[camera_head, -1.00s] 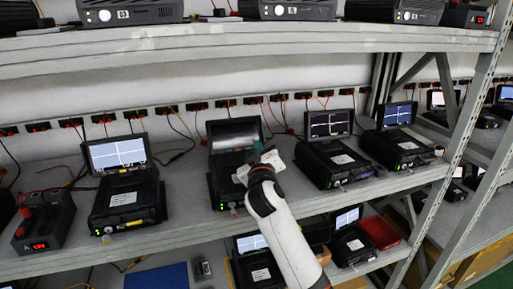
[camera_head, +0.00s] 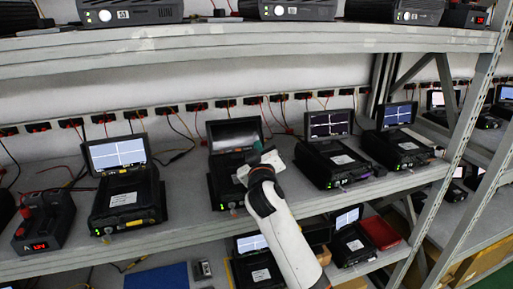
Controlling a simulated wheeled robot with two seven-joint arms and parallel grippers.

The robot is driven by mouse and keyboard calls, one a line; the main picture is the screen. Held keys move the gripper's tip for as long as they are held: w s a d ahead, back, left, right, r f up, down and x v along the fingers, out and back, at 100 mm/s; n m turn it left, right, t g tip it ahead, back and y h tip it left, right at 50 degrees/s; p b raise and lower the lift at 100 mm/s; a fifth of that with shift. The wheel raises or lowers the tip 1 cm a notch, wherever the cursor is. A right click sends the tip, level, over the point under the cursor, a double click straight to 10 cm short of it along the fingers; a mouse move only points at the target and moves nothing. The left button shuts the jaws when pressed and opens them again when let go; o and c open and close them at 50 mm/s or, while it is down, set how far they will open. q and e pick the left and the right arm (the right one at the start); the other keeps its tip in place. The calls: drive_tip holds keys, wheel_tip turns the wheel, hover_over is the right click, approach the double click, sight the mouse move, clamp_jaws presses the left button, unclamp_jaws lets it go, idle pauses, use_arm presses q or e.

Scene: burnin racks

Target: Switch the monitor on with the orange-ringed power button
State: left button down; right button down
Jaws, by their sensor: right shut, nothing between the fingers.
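A small green light shows low on the unit's front. My right gripper (camera_head: 254,156) is shut and empty, in front of the unit's upper right part and just below the screen's right corner. Its white body and my arm hide part of the unit. I cannot tell whether the fingers touch anything. I cannot make out the orange-ringed button. My left gripper is not in view.
Lit monitors on black units stand to the left (camera_head: 117,153) and right (camera_head: 329,123). A dark box with a red display (camera_head: 40,224) is at far left. The upper shelf (camera_head: 240,40) overhangs the back. A slanted rack post (camera_head: 465,130) stands at right.

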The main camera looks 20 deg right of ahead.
idle(0.5)
drive_tip(key=shift+w+f+b, duration=0.25)
drive_tip(key=shift+w+b, duration=0.1)
drive_tip(key=shift+w+f, duration=0.15)
idle(0.5)
drive_tip(key=shift+f+b, duration=0.2)
drive_tip(key=shift+b, duration=0.35)
drive_tip(key=shift+f, duration=0.2)
idle(0.3)
drive_tip(key=shift+r+p, duration=0.1)
drive_tip(key=shift+p, duration=0.4)
drive_tip(key=shift+s+r, duration=0.15)
drive_tip(key=shift+s, duration=0.15)
